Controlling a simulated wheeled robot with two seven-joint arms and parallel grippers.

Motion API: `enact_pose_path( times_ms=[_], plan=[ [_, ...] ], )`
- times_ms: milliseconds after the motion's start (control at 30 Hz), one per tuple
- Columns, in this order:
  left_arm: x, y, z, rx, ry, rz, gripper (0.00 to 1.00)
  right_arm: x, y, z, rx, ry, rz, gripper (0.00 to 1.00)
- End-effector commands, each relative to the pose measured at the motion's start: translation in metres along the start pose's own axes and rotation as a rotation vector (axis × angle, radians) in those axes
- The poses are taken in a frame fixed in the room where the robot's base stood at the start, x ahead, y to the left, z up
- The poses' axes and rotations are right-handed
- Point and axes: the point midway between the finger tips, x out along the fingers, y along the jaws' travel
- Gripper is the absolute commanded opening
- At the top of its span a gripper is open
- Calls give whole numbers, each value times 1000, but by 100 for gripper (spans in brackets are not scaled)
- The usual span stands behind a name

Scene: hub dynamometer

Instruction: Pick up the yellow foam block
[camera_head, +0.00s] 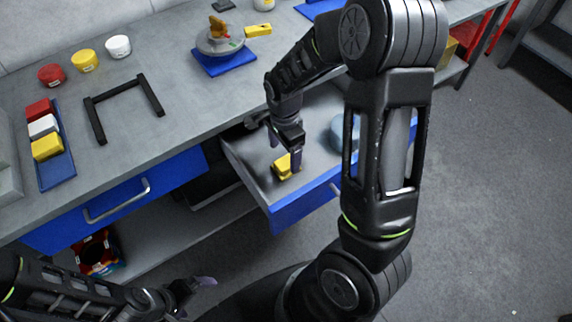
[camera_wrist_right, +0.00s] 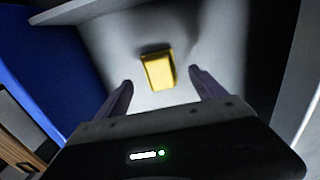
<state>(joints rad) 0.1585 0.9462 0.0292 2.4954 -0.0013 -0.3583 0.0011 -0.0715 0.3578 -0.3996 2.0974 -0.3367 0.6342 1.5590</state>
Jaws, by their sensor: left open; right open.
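A yellow foam block (camera_head: 283,168) lies on the floor of the open drawer (camera_head: 256,178), below my right gripper in the head view. In the right wrist view the yellow block (camera_wrist_right: 158,70) lies just beyond the fingertips, in line with the gap between them. My right gripper (camera_head: 286,160) reaches down into the drawer, open and empty; its two fingers also show in the right wrist view (camera_wrist_right: 160,88). Another yellow block (camera_head: 47,147) sits on a blue tray on the bench. My left gripper (camera_head: 190,290) is low at the bottom left, open and away from the bench.
The drawer's blue front (camera_head: 303,205) and side walls surround the block. A bluish round object (camera_head: 338,134) sits in the drawer, partly hidden by my arm. The bench (camera_head: 180,130) holds a black frame (camera_head: 97,122), several tubs and a blue-based fixture (camera_head: 226,62).

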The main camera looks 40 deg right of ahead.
Motion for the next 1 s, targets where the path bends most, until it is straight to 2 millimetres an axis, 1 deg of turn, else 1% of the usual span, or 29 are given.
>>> enact_pose_path(
  times_ms=[167, 300, 400, 500, 1000],
  plan=[
    [-1, 0, 0, 0, 0, 0, 100, 16, 2, -3, 1, 0, 4, 80],
    [-1, 0, 0, 0, 0, 0, 100, 38, 2, -5, 0, 1, 6, 80],
    [-1, 0, 0, 0, 0, 0, 100, 49, 2, -5, -1, 0, 3, 80],
    [-1, 0, 0, 0, 0, 0, 100, 52, 1, -4, -1, 0, 0, 80],
    [-1, 0, 0, 0, 0, 0, 100, 51, 1, -4, 0, 0, 0, 80]
  ],
)
